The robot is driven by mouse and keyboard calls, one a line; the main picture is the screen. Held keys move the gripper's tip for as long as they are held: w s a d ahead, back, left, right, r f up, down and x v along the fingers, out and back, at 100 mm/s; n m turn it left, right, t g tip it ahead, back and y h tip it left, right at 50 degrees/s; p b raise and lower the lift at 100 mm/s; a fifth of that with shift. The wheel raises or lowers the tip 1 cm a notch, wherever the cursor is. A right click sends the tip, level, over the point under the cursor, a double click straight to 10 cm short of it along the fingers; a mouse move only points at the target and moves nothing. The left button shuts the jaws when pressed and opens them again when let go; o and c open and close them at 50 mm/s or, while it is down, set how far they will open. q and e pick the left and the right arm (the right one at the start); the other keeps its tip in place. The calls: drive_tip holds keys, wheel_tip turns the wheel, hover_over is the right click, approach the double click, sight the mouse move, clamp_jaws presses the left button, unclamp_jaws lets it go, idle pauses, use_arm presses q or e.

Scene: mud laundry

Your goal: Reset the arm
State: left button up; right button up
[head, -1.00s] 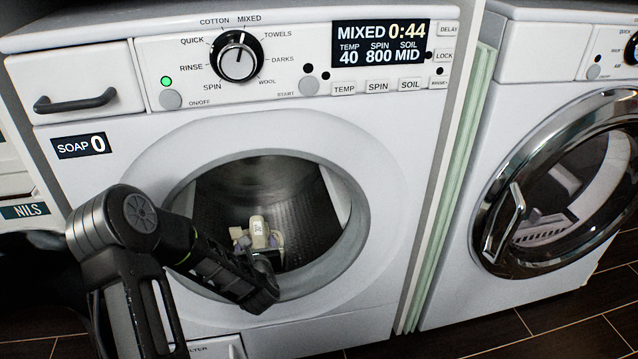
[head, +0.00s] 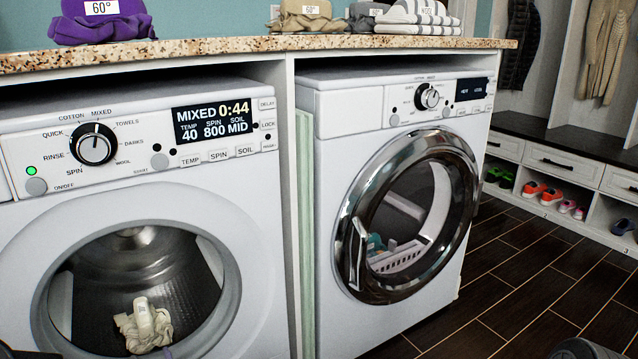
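Neither of my grippers shows in the head view. Only small dark rounded parts show at the bottom edge, at the lower left and lower right, and they look like pieces of my arms. The washing machine (head: 60,215) at left has its round opening uncovered. A crumpled beige cloth (head: 140,328) with a white tag lies low in its drum (head: 150,265). Its display (head: 214,123) reads MIXED 0:44, 40, 800, MID, and a green light is lit at the left of its panel.
A second machine (head: 345,150) stands at right, its chrome-rimmed round door (head: 345,235) shut. A speckled countertop (head: 230,46) above holds labelled folded cloths, including a purple pile (head: 105,28). Shoe cubbies (head: 560,180) line the right. The dark tiled floor (head: 500,270) between is clear.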

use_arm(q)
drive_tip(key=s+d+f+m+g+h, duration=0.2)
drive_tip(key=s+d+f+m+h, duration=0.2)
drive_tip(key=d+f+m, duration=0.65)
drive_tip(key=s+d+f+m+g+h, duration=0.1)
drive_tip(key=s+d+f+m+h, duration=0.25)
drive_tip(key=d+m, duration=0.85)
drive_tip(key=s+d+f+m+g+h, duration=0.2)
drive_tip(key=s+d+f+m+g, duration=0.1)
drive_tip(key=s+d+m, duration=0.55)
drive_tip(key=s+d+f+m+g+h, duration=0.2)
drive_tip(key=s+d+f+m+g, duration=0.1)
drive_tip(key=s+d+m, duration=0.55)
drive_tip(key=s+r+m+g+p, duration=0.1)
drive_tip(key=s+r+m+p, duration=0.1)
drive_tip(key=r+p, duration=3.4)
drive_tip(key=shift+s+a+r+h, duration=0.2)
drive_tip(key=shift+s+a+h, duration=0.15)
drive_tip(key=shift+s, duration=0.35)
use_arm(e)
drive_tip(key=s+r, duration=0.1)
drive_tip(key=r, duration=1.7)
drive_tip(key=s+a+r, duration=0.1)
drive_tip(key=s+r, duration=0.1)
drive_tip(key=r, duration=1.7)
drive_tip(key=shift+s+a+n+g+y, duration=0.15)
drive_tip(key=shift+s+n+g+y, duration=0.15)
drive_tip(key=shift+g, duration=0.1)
